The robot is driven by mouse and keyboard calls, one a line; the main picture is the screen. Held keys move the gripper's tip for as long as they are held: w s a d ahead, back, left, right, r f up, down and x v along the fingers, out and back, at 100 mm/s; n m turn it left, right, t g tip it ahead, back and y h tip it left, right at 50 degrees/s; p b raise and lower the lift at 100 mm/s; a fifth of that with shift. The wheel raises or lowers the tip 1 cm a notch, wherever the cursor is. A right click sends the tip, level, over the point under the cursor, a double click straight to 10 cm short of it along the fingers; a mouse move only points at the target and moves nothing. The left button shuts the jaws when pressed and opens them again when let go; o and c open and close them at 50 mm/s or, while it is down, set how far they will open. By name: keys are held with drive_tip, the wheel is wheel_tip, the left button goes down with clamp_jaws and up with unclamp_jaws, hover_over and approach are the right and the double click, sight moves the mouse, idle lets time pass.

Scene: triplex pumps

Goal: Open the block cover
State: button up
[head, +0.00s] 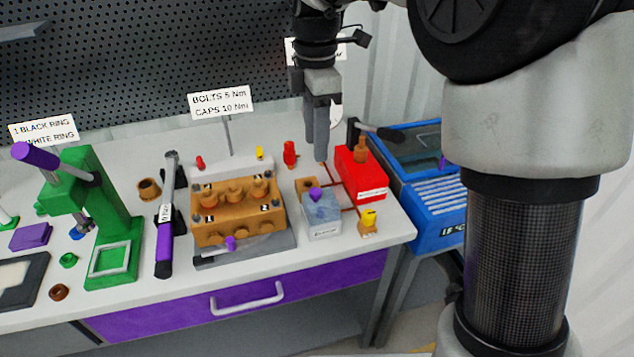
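A brown-orange pump block (238,215) sits on a grey base plate (246,252) on the bench. Several round caps and dark bolts show on its top, and a purple knob (230,243) is at its front. No separate part is clearly identifiable as the block cover. To its right is a small grey-blue box (322,217) with a purple knob on top. My gripper (321,157) points down above the bench, behind that box and left of a red box. It appears to hold nothing. Its fingers overlap in this view, so their opening is unclear.
The red box (362,180) and a blue bin (440,212) stand to the right. Signs rise behind. A purple drawer (240,300) is below the bench top.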

sight(316, 190)
wheel_tip(316, 190, down, 12)
drive_tip(key=shift+f+b, duration=0.1)
drive_tip(key=shift+b, duration=0.8)
clamp_jaws()
